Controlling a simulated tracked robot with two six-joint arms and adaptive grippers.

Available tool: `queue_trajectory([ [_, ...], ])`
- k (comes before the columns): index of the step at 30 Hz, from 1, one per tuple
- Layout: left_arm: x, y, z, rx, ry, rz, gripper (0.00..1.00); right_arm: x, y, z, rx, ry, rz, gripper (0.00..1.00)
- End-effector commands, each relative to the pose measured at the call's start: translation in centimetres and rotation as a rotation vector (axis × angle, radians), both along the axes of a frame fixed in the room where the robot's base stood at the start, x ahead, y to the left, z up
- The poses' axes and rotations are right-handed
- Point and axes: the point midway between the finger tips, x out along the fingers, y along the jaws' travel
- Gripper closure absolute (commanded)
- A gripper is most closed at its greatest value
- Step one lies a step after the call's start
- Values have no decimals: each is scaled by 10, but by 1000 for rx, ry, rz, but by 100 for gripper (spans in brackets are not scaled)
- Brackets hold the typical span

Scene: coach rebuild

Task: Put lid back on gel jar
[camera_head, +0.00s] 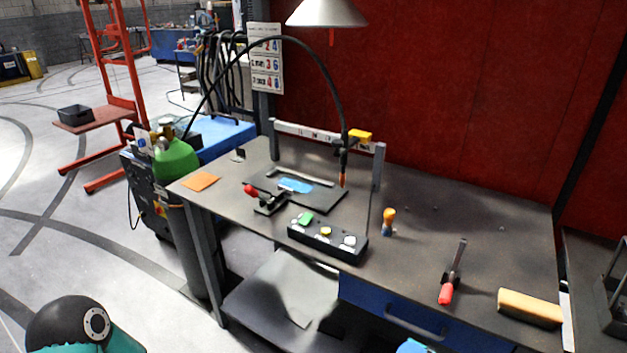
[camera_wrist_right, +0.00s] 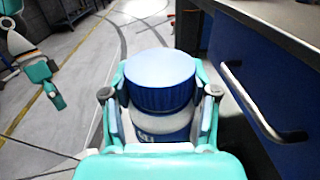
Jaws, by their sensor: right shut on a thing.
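In the right wrist view, my right gripper (camera_wrist_right: 160,100) is shut around the gel jar (camera_wrist_right: 165,124), which is white with a blue label. The blue ribbed lid (camera_wrist_right: 160,80) sits on top of the jar, between the fingers; I cannot tell whether it is screwed down. In the head view only a blue piece of the lid (camera_head: 412,346) shows at the bottom edge, in front of the blue drawer. My left gripper (camera_wrist_right: 50,88) shows small at the left of the right wrist view; its jaws are too unclear to read, and I see nothing held in it.
The workbench (camera_head: 420,220) carries a black button box (camera_head: 328,240), a red-handled tool (camera_head: 450,280), a tan block (camera_head: 529,308) and a small orange-topped item (camera_head: 389,221). The drawer handle (camera_wrist_right: 262,105) is close to the right of my right gripper.

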Motion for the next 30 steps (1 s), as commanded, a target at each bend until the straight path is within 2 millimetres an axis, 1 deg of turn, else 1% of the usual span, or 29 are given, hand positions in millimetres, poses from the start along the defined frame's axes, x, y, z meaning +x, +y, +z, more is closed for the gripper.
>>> queue_trajectory([
  [1,0,0,12,0,0,0,0,0,0,12,1,0,1,100],
  [5,0,0,19,0,1,0,0,0,0,20,2,1,0,100],
  [23,0,0,19,0,1,0,0,0,0,19,1,2,0,100],
  [26,0,0,19,0,1,0,0,0,4,19,1,0,17,100],
  [29,0,0,19,0,1,0,0,2,14,18,3,0,63,100],
  [30,0,0,19,0,1,0,0,3,20,17,1,-1,91,100],
])
